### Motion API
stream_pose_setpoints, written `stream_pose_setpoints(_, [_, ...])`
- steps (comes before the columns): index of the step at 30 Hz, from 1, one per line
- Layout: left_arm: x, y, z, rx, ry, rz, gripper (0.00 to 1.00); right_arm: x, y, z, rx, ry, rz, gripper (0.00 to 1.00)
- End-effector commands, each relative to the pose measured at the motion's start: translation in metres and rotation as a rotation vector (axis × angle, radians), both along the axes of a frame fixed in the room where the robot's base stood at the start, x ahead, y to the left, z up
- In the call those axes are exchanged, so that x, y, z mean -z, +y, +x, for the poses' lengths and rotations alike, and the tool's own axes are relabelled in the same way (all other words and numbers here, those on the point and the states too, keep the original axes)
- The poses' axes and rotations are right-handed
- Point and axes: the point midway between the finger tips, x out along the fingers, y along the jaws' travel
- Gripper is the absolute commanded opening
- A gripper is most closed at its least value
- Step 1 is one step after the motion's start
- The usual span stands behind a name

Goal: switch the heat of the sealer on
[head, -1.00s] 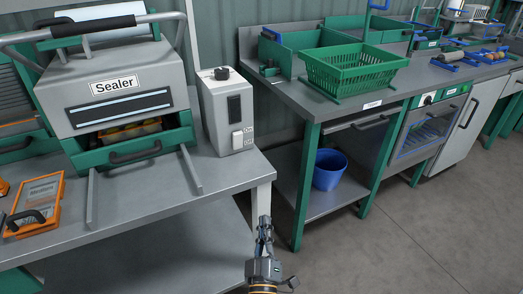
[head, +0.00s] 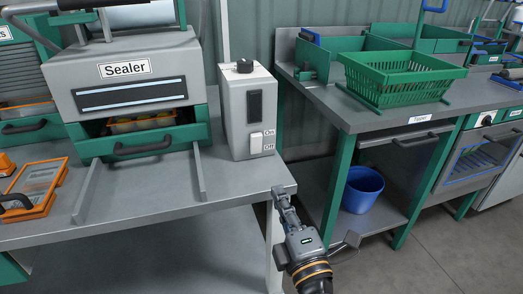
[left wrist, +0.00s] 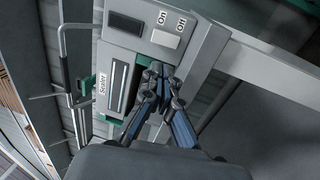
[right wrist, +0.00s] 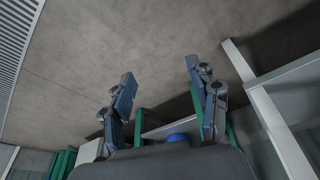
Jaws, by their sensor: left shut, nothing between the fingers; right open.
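I cannot tell which way the switch is tipped. My left gripper (head: 278,190) is shut and empty, in front of the table's right corner, below and apart from the switch. The left wrist view shows the switch (left wrist: 166,38) beyond its fingertips (left wrist: 158,72). My right gripper (right wrist: 160,72) is open and empty over the floor.
Two metal rails (head: 198,174) run forward from the sealer. An orange-framed tray (head: 37,186) lies at the left. Across a narrow gap, a second bench carries a green basket (head: 400,80); a blue bucket (head: 362,190) is on its lower shelf.

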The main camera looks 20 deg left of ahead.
Motion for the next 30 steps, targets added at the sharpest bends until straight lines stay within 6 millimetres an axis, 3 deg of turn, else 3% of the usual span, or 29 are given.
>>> stream_pose_setpoints(5, [-0.003, 0.01, 0.015, -0.002, -0.003, 0.003, 0.0, -0.002, 0.0, 0.001, 0.0, -0.003, 0.001, 0.6])
stream_pose_setpoints(21, [-0.021, 0.068, 0.1, -0.002, -0.003, 0.004, 0.0, -0.028, -0.001, -0.005, 0.001, -0.012, -0.001, 0.6])
stream_pose_setpoints(30, [-0.024, 0.077, 0.114, -0.001, -0.001, 0.002, 0.0, -0.038, -0.002, -0.005, 0.003, -0.017, 0.0, 0.6])
